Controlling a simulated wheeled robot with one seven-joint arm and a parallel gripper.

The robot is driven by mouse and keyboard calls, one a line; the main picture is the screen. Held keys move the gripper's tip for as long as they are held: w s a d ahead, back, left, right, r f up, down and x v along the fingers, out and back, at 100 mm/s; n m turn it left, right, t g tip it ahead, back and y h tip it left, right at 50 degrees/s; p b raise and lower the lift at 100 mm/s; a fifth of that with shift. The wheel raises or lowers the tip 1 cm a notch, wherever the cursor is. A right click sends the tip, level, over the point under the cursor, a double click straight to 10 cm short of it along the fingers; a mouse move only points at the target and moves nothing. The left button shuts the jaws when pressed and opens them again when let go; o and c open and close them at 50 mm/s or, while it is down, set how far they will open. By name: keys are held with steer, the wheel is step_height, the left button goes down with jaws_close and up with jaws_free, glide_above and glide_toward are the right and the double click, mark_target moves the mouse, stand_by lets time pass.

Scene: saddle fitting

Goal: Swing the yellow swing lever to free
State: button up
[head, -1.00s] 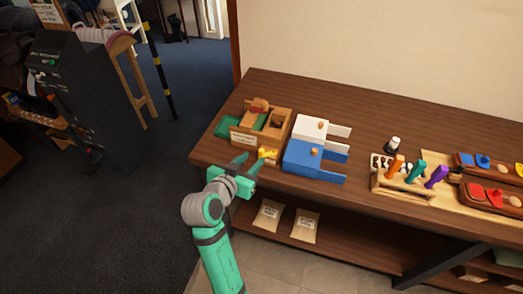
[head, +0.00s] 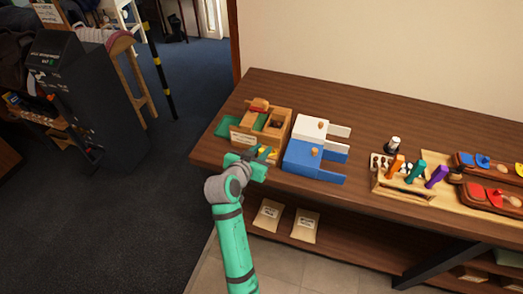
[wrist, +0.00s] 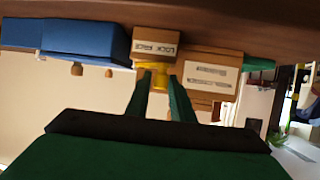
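The yellow swing lever (wrist: 160,80) sits at a small wooden block with a printed label (wrist: 158,47), in front of the wooden box unit at the table's left end. In the head view only a bit of the lever (head: 264,151) shows past my gripper (head: 262,154). In the wrist view my gripper's two green fingers (wrist: 161,92) are apart, one on each side of the lever, which looks closer to the left finger. I cannot tell whether either finger touches it. The lever's full angle is partly hidden.
A blue box (head: 300,158) and a white box (head: 308,129) stand just right of the lever. A labelled wooden box (head: 243,138) and a green piece (head: 224,127) are to its left. A rack with coloured handles (head: 400,183) is farther right along the table (head: 360,130).

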jaws_close()
steer(key=shift+d, duration=0.1)
steer(key=shift+s+d+f+n+t+y, duration=0.15)
steer(key=shift+s+n+t+y, duration=0.15)
steer(key=shift+n+y, duration=0.4)
steer(key=shift+s+d+n+t+y, duration=0.15)
steer(key=shift+s+n+y, duration=0.05)
steer(key=shift+n+y, duration=0.35)
steer(key=shift+s+d+n+t+y, duration=0.1)
steer(key=shift+s+n+t+y, duration=0.05)
steer(key=shift+n+y, duration=0.4)
steer(key=shift+s+n+y, duration=0.1)
steer(key=shift+n+y, duration=0.3)
steer(key=shift+y, duration=0.3)
